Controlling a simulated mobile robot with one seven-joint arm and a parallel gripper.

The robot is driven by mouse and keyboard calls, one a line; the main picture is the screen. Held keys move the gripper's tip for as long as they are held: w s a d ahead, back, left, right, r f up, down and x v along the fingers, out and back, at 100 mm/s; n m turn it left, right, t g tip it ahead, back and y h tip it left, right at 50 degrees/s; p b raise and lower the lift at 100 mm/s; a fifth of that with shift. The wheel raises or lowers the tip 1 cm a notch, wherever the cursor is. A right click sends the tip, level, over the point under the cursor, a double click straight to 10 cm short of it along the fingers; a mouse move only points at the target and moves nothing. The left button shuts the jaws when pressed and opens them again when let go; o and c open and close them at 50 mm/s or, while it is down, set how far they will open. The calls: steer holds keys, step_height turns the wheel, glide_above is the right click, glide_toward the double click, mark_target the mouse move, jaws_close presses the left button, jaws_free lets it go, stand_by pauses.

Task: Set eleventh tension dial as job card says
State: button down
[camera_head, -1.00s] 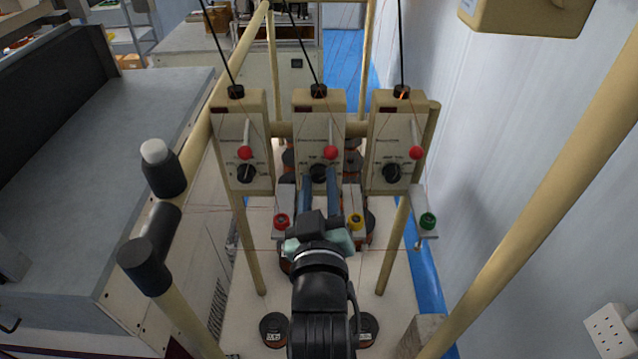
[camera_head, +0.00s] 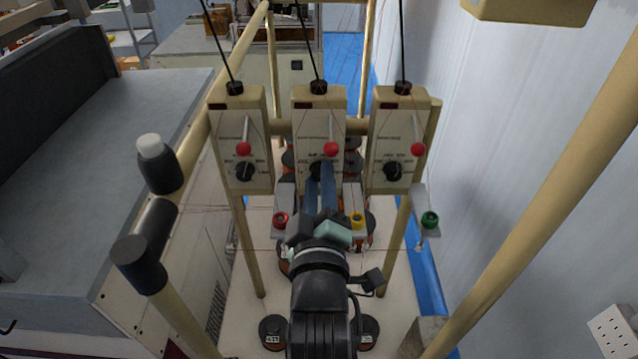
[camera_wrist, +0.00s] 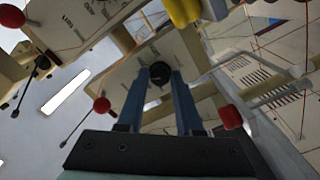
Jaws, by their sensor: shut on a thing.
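Three beige tension units stand in a row in the head view: a left unit (camera_head: 236,122), a middle unit (camera_head: 317,112) and a right unit (camera_head: 400,122). Each has a black dial low on its face and a lever with a red ball. My gripper (camera_head: 318,176) reaches up to the middle unit. Its blue fingers are shut on the middle black dial (camera_head: 315,166), which also shows between the fingertips in the wrist view (camera_wrist: 160,72). The fingers partly hide the dial and its scale, so I cannot read its setting. The left dial (camera_head: 244,171) and right dial (camera_head: 392,171) are free.
Red (camera_head: 280,220), yellow (camera_head: 357,221) and green (camera_head: 430,219) knobs sit below the units, close around my wrist. Beige frame tubes (camera_head: 540,170) flank the space. Thin wires run up from the units. I make out no readable job card.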

steer(key=shift+n, duration=0.6)
steer(key=c, duration=0.6)
jaws_free()
steer(key=shift+s+f+b, duration=0.15)
steer(key=shift+s+b, duration=0.2)
steer(key=shift+s, duration=0.15)
steer(key=shift+s+r+b, duration=0.2)
steer(key=shift+s+b, duration=0.6)
steer(key=shift+s, duration=5.2)
